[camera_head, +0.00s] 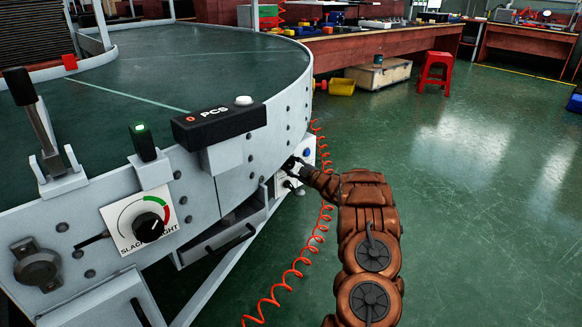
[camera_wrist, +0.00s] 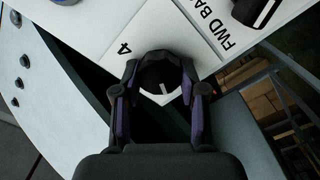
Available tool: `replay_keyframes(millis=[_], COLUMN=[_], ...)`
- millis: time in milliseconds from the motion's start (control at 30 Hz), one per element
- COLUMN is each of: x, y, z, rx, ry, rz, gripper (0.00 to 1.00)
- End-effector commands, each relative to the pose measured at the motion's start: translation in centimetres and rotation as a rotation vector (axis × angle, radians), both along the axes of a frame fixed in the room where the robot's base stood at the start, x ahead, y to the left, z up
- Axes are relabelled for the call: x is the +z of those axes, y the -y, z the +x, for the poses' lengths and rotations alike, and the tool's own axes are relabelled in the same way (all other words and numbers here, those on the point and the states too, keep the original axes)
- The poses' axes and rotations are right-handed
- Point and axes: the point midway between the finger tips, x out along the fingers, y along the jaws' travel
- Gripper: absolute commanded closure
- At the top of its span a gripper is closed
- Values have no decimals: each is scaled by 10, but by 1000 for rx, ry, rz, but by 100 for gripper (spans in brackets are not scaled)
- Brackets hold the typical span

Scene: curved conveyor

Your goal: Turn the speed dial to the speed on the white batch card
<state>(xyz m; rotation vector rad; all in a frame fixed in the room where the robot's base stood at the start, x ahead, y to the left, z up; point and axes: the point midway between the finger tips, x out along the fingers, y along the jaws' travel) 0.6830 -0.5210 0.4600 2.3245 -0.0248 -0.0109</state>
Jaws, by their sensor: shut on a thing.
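The speed dial (camera_wrist: 162,73) is a round black knob with a white pointer line, on a white panel in the wrist view. A "4" is printed up and to its left; other scale numbers are hidden or out of view. My gripper (camera_wrist: 161,84) has one dark finger on each side of the knob and is shut on it. In the head view my gripper (camera_head: 293,168) is at the white control box (camera_head: 307,153) on the conveyor's side, and the dial is too small to read there. I cannot make out a white batch card in either view.
Another black knob (camera_wrist: 256,10) beside "FWD BA" lettering sits close to the dial. The curved green conveyor (camera_head: 200,65) carries a PCS counter (camera_head: 218,122) and a slack-tight gauge (camera_head: 140,222). An orange coiled hose (camera_head: 318,235) hangs beside the box. Green floor lies open to the right.

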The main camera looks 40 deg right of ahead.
Motion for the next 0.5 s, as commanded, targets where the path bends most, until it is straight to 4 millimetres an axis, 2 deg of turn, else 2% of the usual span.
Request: replay_keyframes(millis=[200,500], x=[0,1], y=[0,-1], z=[1,1], rx=[0,0], ry=[0,-1], rz=[-86,-125], gripper=[93,93])
